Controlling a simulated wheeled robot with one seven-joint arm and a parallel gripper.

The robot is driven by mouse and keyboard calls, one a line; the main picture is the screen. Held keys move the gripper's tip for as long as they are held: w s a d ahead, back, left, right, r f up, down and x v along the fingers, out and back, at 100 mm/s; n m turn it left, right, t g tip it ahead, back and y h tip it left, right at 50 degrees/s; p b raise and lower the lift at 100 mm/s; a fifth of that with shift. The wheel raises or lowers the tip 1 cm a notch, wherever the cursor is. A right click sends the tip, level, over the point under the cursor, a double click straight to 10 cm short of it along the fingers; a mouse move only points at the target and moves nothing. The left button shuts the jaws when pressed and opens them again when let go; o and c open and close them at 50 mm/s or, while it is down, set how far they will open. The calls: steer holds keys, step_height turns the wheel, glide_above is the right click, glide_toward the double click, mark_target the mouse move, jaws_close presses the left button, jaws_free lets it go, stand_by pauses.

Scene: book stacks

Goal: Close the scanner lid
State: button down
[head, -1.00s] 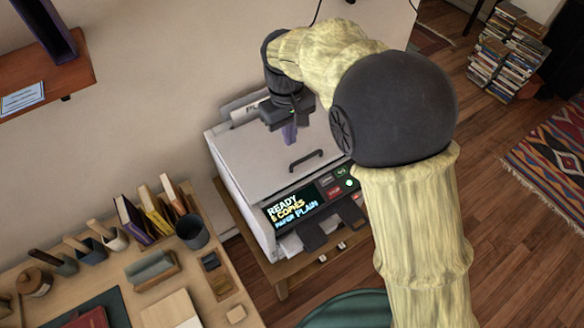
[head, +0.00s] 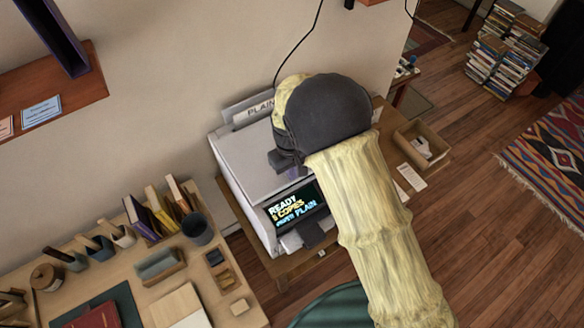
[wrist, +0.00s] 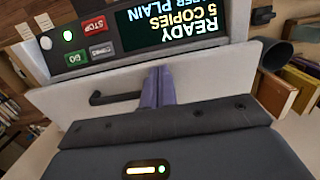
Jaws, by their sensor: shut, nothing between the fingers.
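The scanner lid (head: 240,165) is a pale grey panel on top of the copier. It looks down, lying about flat on the body, though I cannot tell whether a small gap is left under it. Its dark bar handle (wrist: 105,98) shows in the wrist view, near the lid's front edge, and is hidden by my arm in the head view. My gripper (wrist: 158,78) has its purple fingers together and empty, beside the handle above the front of the lid. I cannot tell whether the fingertips touch the lid. In the head view my gripper (head: 297,172) is partly hidden by my arm.
The copier's control panel (wrist: 150,35) with a lit display and buttons is just in front of the lid. A desk (head: 235,290) with books, cups and trays stands at the left. A wooden box (head: 422,145) sits to the right of the copier. The wall is behind.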

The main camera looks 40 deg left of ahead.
steer(key=shift+f, duration=0.25)
steer(key=f+b, duration=0.2)
steer(key=f, duration=0.1)
steer(key=shift+s+d, duration=0.1)
steer(key=shift+d, duration=0.2)
steer(key=shift+s+d, duration=0.2)
steer(key=shift+d+f, duration=0.1)
steer(key=r+p, duration=0.1)
steer(key=r, duration=0.1)
steer(key=r+p, duration=0.1)
steer(key=r, duration=0.2)
steer(key=shift+w+a+r+p, duration=0.15)
steer(key=shift+a+p, duration=0.05)
steer(key=shift+p, duration=0.2)
steer(key=shift+a+r+b, duration=0.1)
steer(key=shift+r+b, duration=0.1)
steer(key=shift+b, duration=0.4)
step_height(320, 180, up, 9)
steer(key=b, duration=0.3)
steer(key=shift+r, duration=0.15)
